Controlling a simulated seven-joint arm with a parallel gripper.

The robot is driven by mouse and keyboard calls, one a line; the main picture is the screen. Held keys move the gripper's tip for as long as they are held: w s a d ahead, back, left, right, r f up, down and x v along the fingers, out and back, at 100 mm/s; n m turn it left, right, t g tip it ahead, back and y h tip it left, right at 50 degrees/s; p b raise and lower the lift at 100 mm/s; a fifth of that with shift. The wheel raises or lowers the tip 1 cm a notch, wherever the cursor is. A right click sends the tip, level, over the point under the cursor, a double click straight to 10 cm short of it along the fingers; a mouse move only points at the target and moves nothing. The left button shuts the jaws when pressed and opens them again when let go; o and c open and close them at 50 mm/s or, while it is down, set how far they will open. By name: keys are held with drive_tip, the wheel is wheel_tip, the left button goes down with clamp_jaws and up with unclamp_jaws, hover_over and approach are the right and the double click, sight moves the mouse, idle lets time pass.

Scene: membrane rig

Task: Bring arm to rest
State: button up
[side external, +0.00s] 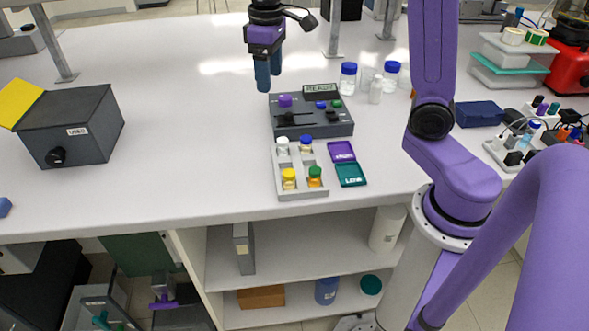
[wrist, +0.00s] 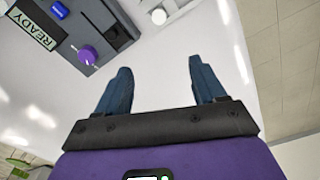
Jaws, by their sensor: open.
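My gripper (side external: 268,73) hangs above the bench, just behind and left of the dark control box (side external: 340,126). Its two blue fingers point down and are apart with nothing between them. In the wrist view my gripper (wrist: 163,88) is open over bare white bench, and part of the control box (wrist: 115,25) shows at the upper left. The control box has a display reading READY (side external: 321,88), a purple knob (side external: 285,100), and blue and green buttons.
A grey tray (side external: 299,165) with several capped vials stands before the box, with purple (side external: 341,151) and teal (side external: 351,175) cards beside it. Blue-capped bottles (side external: 348,78) stand behind right. A USED bin (side external: 80,128) is at left. Bench (side external: 180,110) between bin and box is clear.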

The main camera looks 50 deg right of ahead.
drive_tip(key=s+a+f+n, duration=0.1)
drive_tip(key=s+f+n, duration=0.1)
drive_tip(key=s, duration=0.7)
drive_tip(key=s+a+f+n, duration=0.1)
drive_tip(key=s+f+n, duration=0.1)
drive_tip(key=s, duration=0.7)
drive_tip(key=s+a+f+n, duration=0.2)
drive_tip(key=s+f+n, duration=0.1)
drive_tip(key=s, duration=0.6)
drive_tip(key=shift+s+n, duration=0.2)
drive_tip(key=shift+n, duration=0.4)
